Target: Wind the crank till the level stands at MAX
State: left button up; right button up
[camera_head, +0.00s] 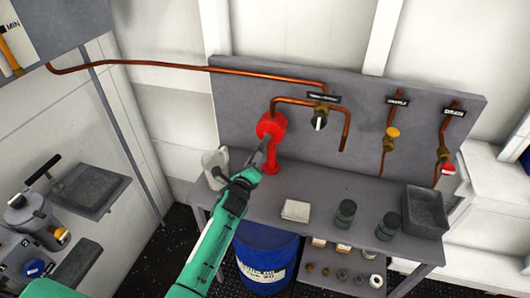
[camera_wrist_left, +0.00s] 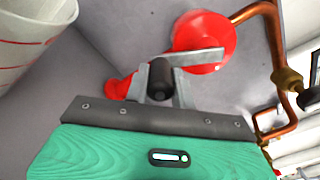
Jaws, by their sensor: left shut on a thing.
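A red hand pump (camera_head: 271,126) stands on the bench against the back panel; its red round housing also shows in the left wrist view (camera_wrist_left: 207,35). A grey crank arm (camera_wrist_left: 198,57) crosses the housing and carries a dark round handle (camera_wrist_left: 160,80). My left gripper (camera_head: 262,165) is shut on that handle, with a finger on either side. The level gauge (camera_head: 12,52), with an orange column and a MIN label, is cut off at the upper left. Its MAX mark is out of frame. My right gripper is not in view.
A whitish jug (camera_head: 215,168) stands just left of the pump. Copper pipes with valves (camera_head: 318,110) run along the panel. A folded cloth (camera_head: 295,211), dark jars (camera_head: 345,213) and a grey bin (camera_head: 425,214) sit on the bench. A blue drum (camera_head: 266,262) stands below.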

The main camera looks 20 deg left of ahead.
pick_arm(q)
jog(key=shift+a+r, duration=0.5)
jog(key=shift+a, duration=0.15)
notch_tip(320, 180, up, 11)
jog(key=p, duration=0.9)
jog(key=d+b, duration=0.3)
jog(key=d, duration=0.6)
jog(key=shift+s+f, duration=0.15)
jog(key=shift+f, duration=0.2)
jog(key=shift+d, duration=0.3)
jog(key=f+b, duration=0.1)
jog(key=d+f+b, duration=0.1)
jog(key=b, duration=0.1)
jog(key=d+f+b, duration=0.1)
jog(key=f, duration=0.1)
jog(key=shift+b, duration=0.35)
jog(key=a+f+b, duration=0.3)
jog(key=f+b, duration=0.2)
jog(key=f, duration=0.3)
jog(key=shift+a+b, duration=0.3)
jog(key=shift+b, duration=0.05)
jog(key=shift+a+f, duration=0.2)
jog(key=shift+a, duration=1)
jog(key=shift+a+f, duration=0.15)
jog(key=shift+a, duration=1)
